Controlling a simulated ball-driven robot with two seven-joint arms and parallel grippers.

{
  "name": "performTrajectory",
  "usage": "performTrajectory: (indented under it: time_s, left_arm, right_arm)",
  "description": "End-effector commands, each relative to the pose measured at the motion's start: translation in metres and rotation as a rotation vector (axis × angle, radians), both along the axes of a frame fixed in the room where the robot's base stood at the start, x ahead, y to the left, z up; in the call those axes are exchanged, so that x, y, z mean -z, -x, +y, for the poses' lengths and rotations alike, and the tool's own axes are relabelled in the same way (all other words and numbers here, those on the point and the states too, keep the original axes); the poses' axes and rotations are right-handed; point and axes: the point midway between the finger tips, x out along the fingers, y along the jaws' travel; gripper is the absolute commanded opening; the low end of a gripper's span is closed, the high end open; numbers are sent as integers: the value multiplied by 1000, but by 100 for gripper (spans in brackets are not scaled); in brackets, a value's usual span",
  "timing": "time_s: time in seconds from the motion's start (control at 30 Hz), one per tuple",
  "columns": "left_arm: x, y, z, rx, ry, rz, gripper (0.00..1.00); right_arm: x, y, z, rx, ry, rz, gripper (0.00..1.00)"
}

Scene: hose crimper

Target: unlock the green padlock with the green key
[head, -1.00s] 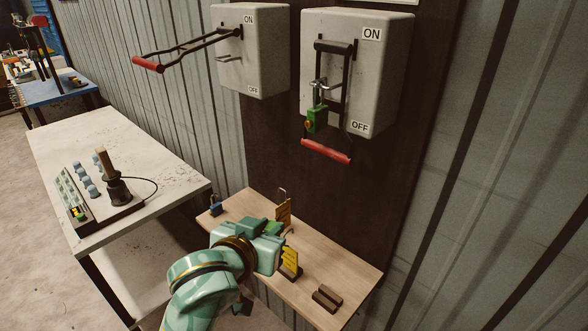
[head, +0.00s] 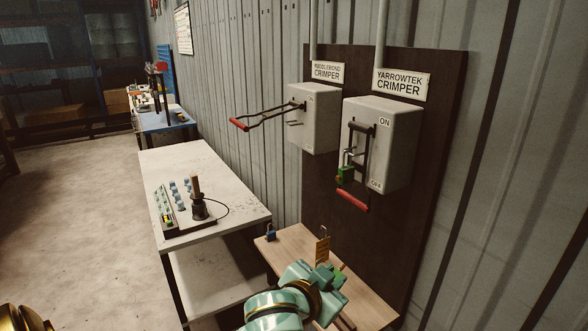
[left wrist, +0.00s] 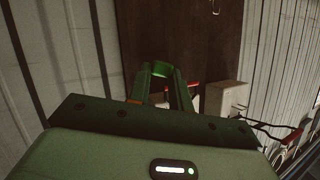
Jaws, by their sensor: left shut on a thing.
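The green padlock (head: 345,174) hangs on the lever of the right-hand switch box (head: 385,140), under the YARROWTEK CRIMPER sign. The lever's red handle (head: 352,201) is down, near OFF. My left gripper (head: 338,274) is over the small wooden shelf, below and apart from the padlock. It is shut on a small green thing, which looks like the green key (left wrist: 160,69); in the left wrist view its rounded green end shows between the fingers. The rest of the key is hidden. My right gripper is not in view.
A blue padlock (head: 270,233) and an orange-yellow upright item (head: 322,250) are on the wooden shelf (head: 295,240). The left switch box (head: 314,119) has its red-handled lever (head: 239,124) sticking out. A white table (head: 235,205) with a control panel stands left.

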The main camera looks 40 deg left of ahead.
Motion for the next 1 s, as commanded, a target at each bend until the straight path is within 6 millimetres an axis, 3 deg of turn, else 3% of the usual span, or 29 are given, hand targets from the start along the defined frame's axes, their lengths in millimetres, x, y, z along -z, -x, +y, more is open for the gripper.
performTrajectory:
  time_s: [0.03,0.5,0.7,1.0]
  left_arm:
    - [-26,-4,7,17,-59,-6,0]
    - [-113,-30,81,212,-611,-117,0]
    - [-135,-32,105,267,-740,-170,0]
    - [-139,-36,114,288,-785,-197,0]
  right_arm:
    - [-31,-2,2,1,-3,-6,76]
    - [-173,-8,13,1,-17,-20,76]
    - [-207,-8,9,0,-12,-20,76]
    - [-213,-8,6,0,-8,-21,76]
